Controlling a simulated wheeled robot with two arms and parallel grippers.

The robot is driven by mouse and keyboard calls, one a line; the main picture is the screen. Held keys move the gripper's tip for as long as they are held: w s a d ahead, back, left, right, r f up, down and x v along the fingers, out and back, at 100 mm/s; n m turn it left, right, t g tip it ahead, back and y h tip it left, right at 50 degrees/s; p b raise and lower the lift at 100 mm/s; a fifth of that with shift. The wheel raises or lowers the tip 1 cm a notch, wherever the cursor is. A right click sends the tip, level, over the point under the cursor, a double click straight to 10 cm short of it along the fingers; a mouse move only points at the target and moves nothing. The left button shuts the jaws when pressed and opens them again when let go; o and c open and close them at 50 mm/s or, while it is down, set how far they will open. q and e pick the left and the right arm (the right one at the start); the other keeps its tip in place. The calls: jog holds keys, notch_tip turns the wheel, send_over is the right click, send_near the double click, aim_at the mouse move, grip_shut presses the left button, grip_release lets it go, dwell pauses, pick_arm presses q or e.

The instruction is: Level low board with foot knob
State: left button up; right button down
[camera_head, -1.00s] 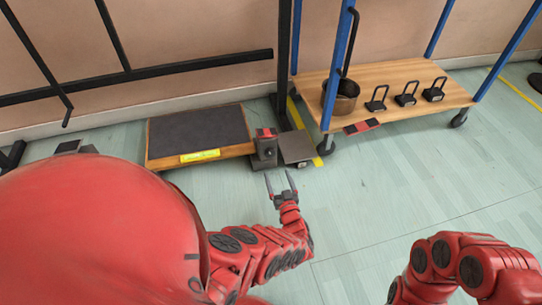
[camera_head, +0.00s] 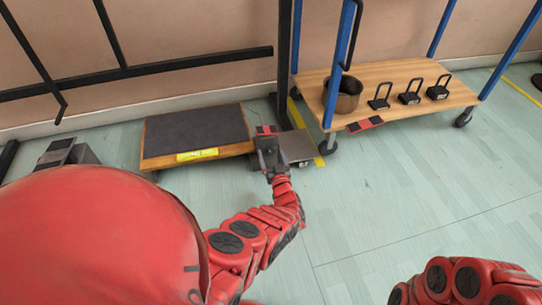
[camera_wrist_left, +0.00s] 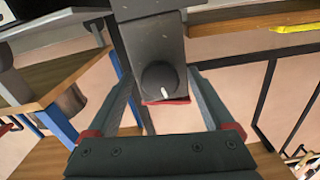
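The low board (camera_head: 195,128) has a dark top, wooden edges and a yellow label on its front edge. A grey foot post (camera_head: 266,140) with a red-marked top stands at its right end. In the left wrist view, a dark round knob (camera_wrist_left: 161,82) with a white mark sits on the grey post. My left gripper (camera_head: 270,160) is open at the post, and its fingers, also in the left wrist view (camera_wrist_left: 161,72), lie on either side of the knob. I cannot tell whether they touch it. The knob is hidden in the head view. My right gripper is out of view.
A grey plate (camera_head: 297,146) lies just right of the post. A blue-framed wooden cart (camera_head: 400,100) holds a brown pot (camera_head: 343,97) and several black handled weights. A grey block (camera_head: 68,153) stands left of the board.

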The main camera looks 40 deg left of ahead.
pick_arm(q)
jog(key=c, duration=1.3)
jog(key=shift+w+m, duration=0.1)
jog(key=shift+m, duration=0.2)
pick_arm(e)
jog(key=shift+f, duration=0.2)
pick_arm(q)
jog(key=m+b, duration=0.1)
jog(key=m, duration=0.1)
jog(key=shift+m+b, duration=0.3)
jog(key=shift+b, duration=0.05)
jog(key=shift+m, duration=0.9)
jog(key=m, duration=0.4)
jog(key=shift+r+m+b, duration=0.1)
jog(key=shift+m+b, duration=0.2)
jog(key=m, duration=0.5)
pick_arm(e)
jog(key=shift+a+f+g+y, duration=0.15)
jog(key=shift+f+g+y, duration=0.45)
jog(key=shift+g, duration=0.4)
